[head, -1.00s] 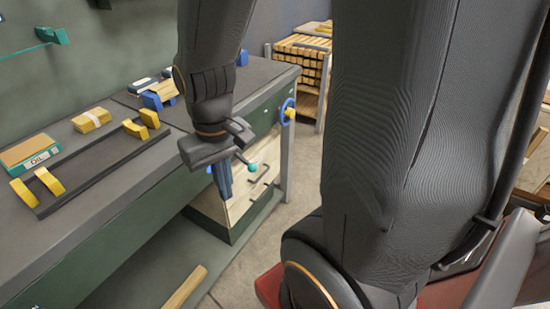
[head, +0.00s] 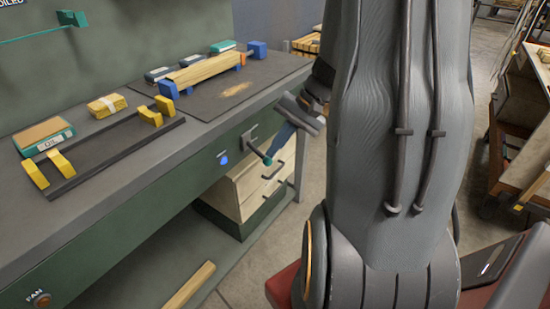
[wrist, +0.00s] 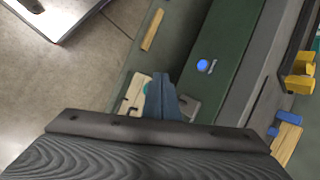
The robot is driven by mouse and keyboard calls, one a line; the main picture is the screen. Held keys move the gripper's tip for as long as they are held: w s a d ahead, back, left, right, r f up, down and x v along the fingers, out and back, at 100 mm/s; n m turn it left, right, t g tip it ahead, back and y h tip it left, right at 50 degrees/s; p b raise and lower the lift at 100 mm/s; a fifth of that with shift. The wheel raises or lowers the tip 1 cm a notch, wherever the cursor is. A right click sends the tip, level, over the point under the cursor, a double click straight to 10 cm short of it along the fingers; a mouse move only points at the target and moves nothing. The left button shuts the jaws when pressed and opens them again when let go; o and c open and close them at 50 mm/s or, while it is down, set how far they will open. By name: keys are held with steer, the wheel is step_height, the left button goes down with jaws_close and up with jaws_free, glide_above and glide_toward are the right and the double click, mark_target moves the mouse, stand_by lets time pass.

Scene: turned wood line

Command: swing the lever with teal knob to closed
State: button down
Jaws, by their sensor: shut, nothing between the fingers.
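The lever (head: 256,150) is a dark rod on the green front of the workbench. It slants out and down to the right and ends in a teal knob (head: 267,161). My gripper (head: 273,151) is shut and empty, with its blue-grey fingers pointing down beside the knob on its right. I cannot tell whether they touch. In the wrist view, the shut fingers (wrist: 160,80) partly cover the teal knob (wrist: 147,88), and the rest of the lever is hard to make out.
A blue light (head: 223,159) sits on the bench front left of the lever. A drawer unit (head: 243,190) stands below. The bench top holds a rack with yellow brackets (head: 110,155), an OIL box (head: 45,137) and a blue clamp with wood strips (head: 205,72). Open floor (head: 250,275) lies in front.

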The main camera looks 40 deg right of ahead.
mark_target(261, 154)
steer(key=w+d+f+m+t, duration=0.2)
steer(key=d+m+t, duration=0.1)
steer(key=d, duration=0.8)
steer(key=shift+w+t+b, duration=0.15)
steer(key=shift+t+b, duration=0.15)
steer(key=shift+b, duration=0.1)
steer(key=w+a+f+p, duration=0.1)
steer(key=w+a+f, duration=0.1)
steer(key=a+f, duration=0.3)
steer(key=shift+w+a+f, duration=0.25)
steer(key=shift+a, duration=0.95)
steer(key=shift+s+d+r+p, duration=0.1)
steer(key=shift+r+p, duration=0.05)
steer(key=shift+p, duration=0.35)
